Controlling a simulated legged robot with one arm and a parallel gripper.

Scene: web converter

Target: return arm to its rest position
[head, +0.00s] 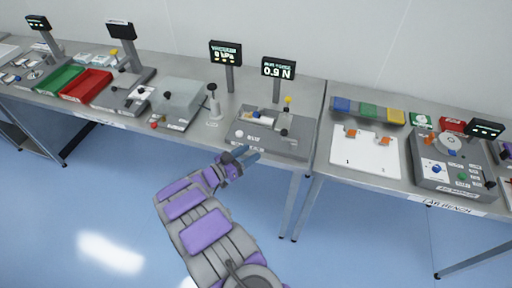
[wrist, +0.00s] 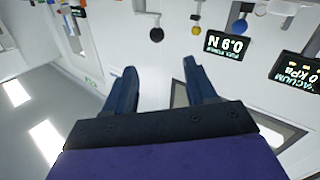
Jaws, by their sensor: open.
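My arm, grey with purple panels, reaches up from the bottom of the head view. My gripper (head: 243,156) is at its end, in front of the bench edge and below the grey device with the "0.9 N" display. In the wrist view my gripper (wrist: 160,82) shows two dark blue fingers spread apart with nothing between them. The wrist view is upside down, with the bench and displays at the top. No held object shows.
A grey bench (head: 185,133) runs along the wall. The force device (head: 268,138) with its "0.9 N" display (head: 278,68) is nearest my gripper. A second bench at right holds a white board (head: 365,150) and a dial device (head: 450,165). Blue floor (head: 80,200) in front is clear.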

